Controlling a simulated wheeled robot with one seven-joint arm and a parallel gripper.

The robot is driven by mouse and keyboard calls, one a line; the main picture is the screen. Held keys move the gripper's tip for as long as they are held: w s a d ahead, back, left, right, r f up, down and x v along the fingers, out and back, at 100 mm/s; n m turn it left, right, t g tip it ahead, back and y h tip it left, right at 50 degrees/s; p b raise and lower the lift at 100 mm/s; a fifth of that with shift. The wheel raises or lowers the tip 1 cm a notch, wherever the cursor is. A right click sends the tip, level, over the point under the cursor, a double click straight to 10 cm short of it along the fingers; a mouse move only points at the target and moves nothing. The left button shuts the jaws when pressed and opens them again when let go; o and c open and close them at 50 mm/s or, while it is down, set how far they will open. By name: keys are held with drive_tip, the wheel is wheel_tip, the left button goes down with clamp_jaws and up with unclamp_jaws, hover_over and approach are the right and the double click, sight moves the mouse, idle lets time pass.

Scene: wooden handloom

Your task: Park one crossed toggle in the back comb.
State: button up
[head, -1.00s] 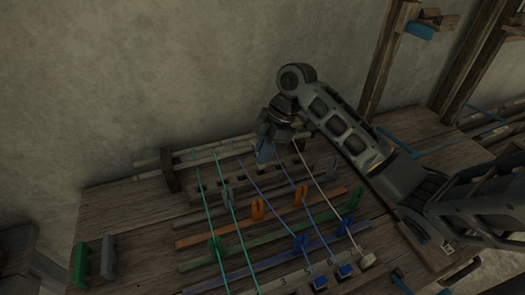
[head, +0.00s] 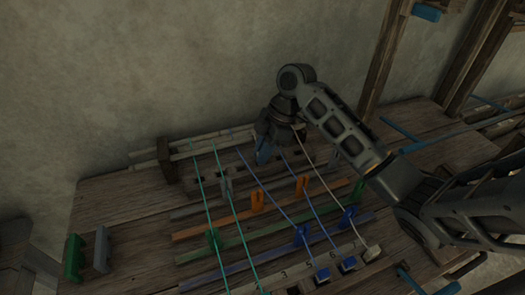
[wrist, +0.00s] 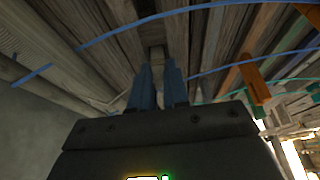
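My gripper (head: 262,158) is at the back of the loom, low over the back comb (head: 205,172), which runs as a slotted strip. In the wrist view, my gripper's two blue fingers (wrist: 158,85) stand parallel with a narrow gap between them, and I see nothing clearly held. In the head view, two blue toggles (head: 322,273) (head: 348,262) and a white toggle (head: 372,252) sit at the front ends of their cords. Blue cords (wrist: 115,32) (wrist: 265,60) pass close to my fingers. My arm hides part of the comb's right side.
Teal cords (head: 205,200) run on the left. A green block (head: 73,257) and a grey block (head: 102,250) stand at the left edge. Wooden posts (head: 385,60) rise on the right.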

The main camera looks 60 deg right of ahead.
drive_tip(key=o, duration=0.5)
drive_tip(key=shift+v, duration=3.9)
